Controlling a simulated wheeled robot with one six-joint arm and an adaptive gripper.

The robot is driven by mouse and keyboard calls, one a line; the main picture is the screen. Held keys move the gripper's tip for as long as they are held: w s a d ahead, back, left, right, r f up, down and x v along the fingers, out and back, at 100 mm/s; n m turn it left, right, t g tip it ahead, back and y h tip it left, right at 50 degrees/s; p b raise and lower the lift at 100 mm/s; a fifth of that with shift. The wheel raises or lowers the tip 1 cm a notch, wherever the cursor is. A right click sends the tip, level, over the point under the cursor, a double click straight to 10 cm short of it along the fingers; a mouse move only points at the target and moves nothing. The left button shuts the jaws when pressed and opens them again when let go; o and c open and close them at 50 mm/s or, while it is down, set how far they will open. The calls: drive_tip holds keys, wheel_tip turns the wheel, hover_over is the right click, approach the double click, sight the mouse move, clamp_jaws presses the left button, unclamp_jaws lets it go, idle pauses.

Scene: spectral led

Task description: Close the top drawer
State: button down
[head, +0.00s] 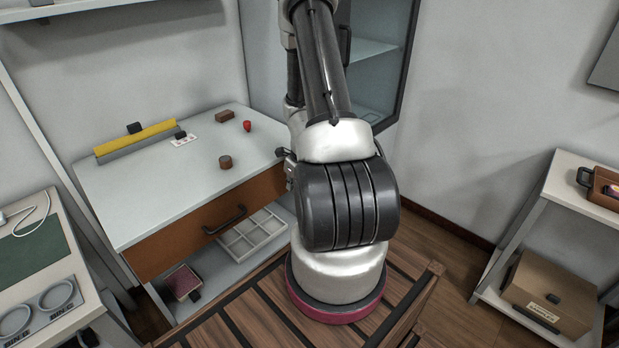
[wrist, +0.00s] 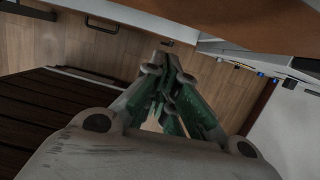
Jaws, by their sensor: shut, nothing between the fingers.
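The drawer (head: 205,228) has a brown front with a black handle (head: 225,220) and sits under the white tabletop of the desk (head: 180,185) in the head view. Its front looks about flush with the tabletop edge; I see no open gap above it. In the wrist view, a blurred brown surface, likely the drawer front (wrist: 250,22), crosses the upper right. My gripper (wrist: 166,62) shows in the wrist view with its green-sided fingers together and empty. It appears close to the brown surface, but I cannot tell whether it touches. In the head view my arm hides most of the gripper.
A white divided tray (head: 252,232) and a dark red box (head: 183,282) are on the shelf below. A yellow bar (head: 135,138), brown blocks and a small red object (head: 247,126) lie on the desk. A slatted wooden surface is under my arm. A shelf (head: 560,200) stands at right.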

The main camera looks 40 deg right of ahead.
drive_tip(key=v, duration=1)
drive_tip(key=shift+w, duration=0.1)
drive_tip(key=s+a+r+n, duration=0.5)
drive_tip(key=r+n, duration=0.5)
drive_tip(key=n, duration=0.2)
drive_tip(key=s+a+r+n+t, duration=0.1)
drive_tip(key=s+a+r+n, duration=0.4)
drive_tip(key=r+n, duration=0.5)
drive_tip(key=s+a+r+n, duration=0.5)
drive_tip(key=r+n, duration=0.5)
drive_tip(key=n, duration=0.3)
drive_tip(key=shift+a+r+n+t, duration=0.3)
